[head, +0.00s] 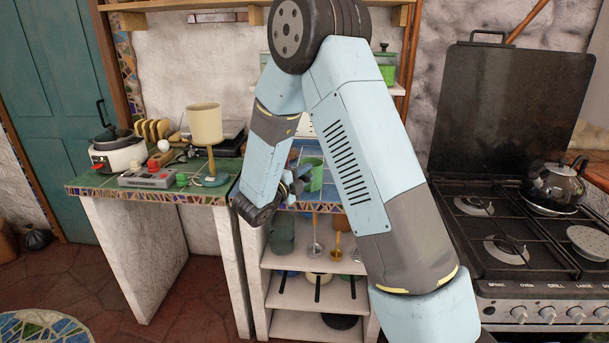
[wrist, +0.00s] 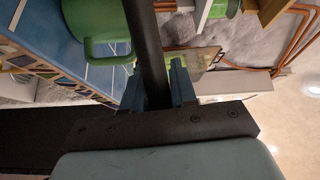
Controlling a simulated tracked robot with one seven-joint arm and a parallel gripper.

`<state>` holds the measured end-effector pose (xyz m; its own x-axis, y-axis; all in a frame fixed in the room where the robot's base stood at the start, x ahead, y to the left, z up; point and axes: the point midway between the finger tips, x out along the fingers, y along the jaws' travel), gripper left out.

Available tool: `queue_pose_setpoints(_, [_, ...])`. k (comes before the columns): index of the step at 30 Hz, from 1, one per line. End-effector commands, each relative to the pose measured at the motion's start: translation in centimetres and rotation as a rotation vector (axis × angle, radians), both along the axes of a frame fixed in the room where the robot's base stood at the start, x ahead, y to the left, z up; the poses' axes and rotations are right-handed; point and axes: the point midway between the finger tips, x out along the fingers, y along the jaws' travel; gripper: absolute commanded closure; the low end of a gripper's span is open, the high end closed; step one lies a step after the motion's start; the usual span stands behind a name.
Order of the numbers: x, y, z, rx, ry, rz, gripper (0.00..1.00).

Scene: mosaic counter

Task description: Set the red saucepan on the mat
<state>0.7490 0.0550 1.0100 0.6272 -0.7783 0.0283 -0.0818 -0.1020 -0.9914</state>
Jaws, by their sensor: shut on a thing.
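In the wrist view my gripper (wrist: 157,82) is shut on a long dark bar (wrist: 148,40), which looks like a pan handle. No pan body shows at its visible end, so I cannot confirm it is the red saucepan's. In the head view my gripper (head: 298,183) is small and partly hidden by my arm, near the blue-tiled counter; what it holds is unclear there. I see no red saucepan body in either view. I cannot make out a mat; my arm covers part of the counter.
A green mug (head: 313,173) stands on the counter close to my gripper; it also shows in the wrist view (wrist: 97,35). Shelves (head: 300,263) below hold pans. A stove (head: 480,230) with a black kettle (head: 553,187) is right. A lamp (head: 205,130) and slow cooker (head: 118,155) stand left.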

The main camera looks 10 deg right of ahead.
Motion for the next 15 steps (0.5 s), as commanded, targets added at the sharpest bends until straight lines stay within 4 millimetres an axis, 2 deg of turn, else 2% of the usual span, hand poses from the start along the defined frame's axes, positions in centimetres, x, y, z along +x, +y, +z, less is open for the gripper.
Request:
queue_pose_setpoints(1, [0.03,0.01,0.04,0.000,-0.004,0.000,1.00])
queue_pose_setpoints(2, [0.00,0.01,-0.11,-0.001,0.001,0.000,0.72])
queue_pose_setpoints(3, [0.00,0.00,-0.09,0.000,0.000,0.000,0.68])
queue_pose_setpoints(9, [0.00,0.00,-0.08,0.000,0.000,0.000,0.49])
queue_pose_setpoints(15, [0.00,0.00,-0.07,0.000,0.000,0.000,0.48])
